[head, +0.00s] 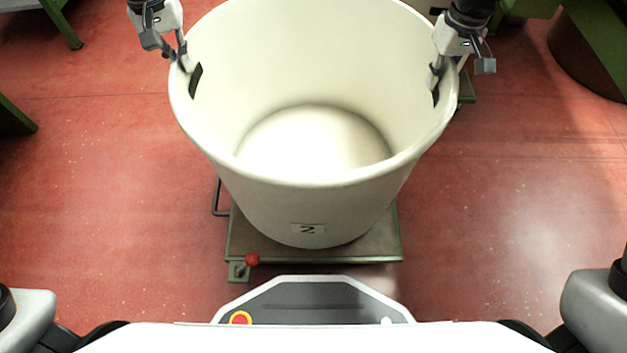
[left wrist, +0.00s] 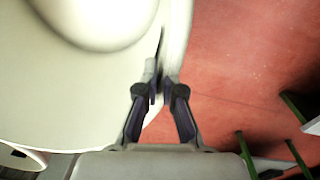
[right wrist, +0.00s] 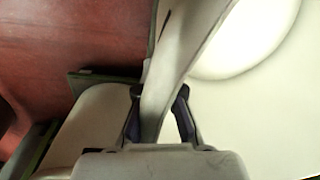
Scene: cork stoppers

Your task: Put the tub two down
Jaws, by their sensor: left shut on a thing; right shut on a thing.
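The tub two (head: 310,205) is a large, cream, empty tub with a "2" label on its near side. It is upright in the middle of the head view, over a green-edged platform (head: 375,247); whether its base touches the platform I cannot tell. My left gripper (head: 183,62) is shut on the tub's left wall at a dark handle slot. The wall also shows between the fingers in the left wrist view (left wrist: 172,50). My right gripper (head: 437,72) is shut on the right wall at the opposite slot. That wall runs between the fingers in the right wrist view (right wrist: 170,65).
A red-knobbed lever (head: 252,260) sticks out at the platform's near left corner. Green furniture stands at the left edge and upper right, with a dark round thing (head: 590,50) there. Red floor (head: 110,200) is clear on both sides.

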